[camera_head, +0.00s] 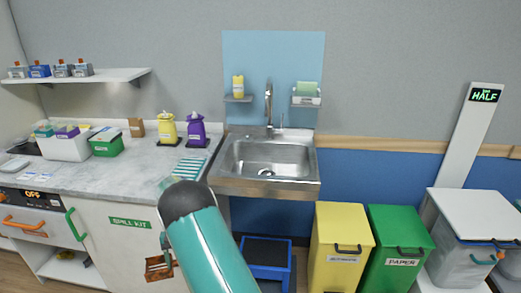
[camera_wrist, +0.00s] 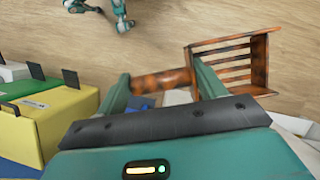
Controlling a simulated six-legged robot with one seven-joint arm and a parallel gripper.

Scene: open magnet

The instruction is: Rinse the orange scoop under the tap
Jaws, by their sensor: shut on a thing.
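The orange scoop, mottled with dark patches, has a slotted head (camera_wrist: 232,62) and a short thick handle (camera_wrist: 160,81) in the wrist view. My gripper (camera_wrist: 163,84) is shut on this handle, one finger at each end. The scoop also shows in the head view (camera_head: 158,266), low in front of the white cabinet and well below the counter. My arm hides most of the gripper there. The tap (camera_head: 268,98) rises behind the steel sink (camera_head: 226,166), whose basin looks empty. I cannot make out any running water.
The counter (camera_head: 100,180) left of the sink holds boxes, a yellow bottle (camera_head: 167,128) and a purple bottle (camera_head: 196,131). Below and right stand a blue step stool (camera_head: 266,256), a yellow bin (camera_head: 340,240) and a green bin (camera_head: 398,240). The basin is unobstructed.

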